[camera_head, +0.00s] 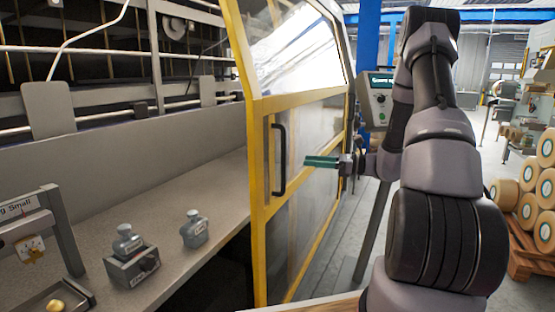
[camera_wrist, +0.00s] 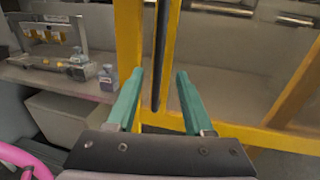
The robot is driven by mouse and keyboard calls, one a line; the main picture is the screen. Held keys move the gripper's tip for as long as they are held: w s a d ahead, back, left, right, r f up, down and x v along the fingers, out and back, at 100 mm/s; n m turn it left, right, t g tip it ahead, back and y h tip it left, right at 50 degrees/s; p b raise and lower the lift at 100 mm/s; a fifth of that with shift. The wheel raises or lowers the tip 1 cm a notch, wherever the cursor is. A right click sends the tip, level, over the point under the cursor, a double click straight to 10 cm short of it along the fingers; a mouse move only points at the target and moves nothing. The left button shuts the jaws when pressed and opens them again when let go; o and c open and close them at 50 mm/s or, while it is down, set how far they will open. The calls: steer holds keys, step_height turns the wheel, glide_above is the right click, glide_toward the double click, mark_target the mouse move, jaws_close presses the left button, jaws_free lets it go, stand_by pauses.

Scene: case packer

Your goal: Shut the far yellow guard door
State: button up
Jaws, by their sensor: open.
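The yellow guard door (camera_head: 258,190) has a yellow frame, clear panels and a black vertical bar handle (camera_head: 279,160) by its left edge. The door stands beside an open bay on its left; I cannot tell its exact angle. My gripper (camera_head: 308,162), with green fingers, is to the right of the handle in the head view, pointing towards it. In the wrist view my gripper (camera_wrist: 160,76) is open, and the handle (camera_wrist: 161,40) shows between the fingers, beyond or level with the tips. I see no clear contact. The yellow frame (camera_wrist: 128,35) also shows there.
Left of the door is a grey counter (camera_head: 180,190) with two small grey bottles (camera_head: 194,231) and a scale (camera_head: 50,235). A control box (camera_head: 376,101) on a post stands behind my arm. Wooden rolls (camera_head: 503,192) sit on a pallet at right.

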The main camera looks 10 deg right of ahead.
steer(key=x, duration=1)
jaws_close()
stand_by(1.2)
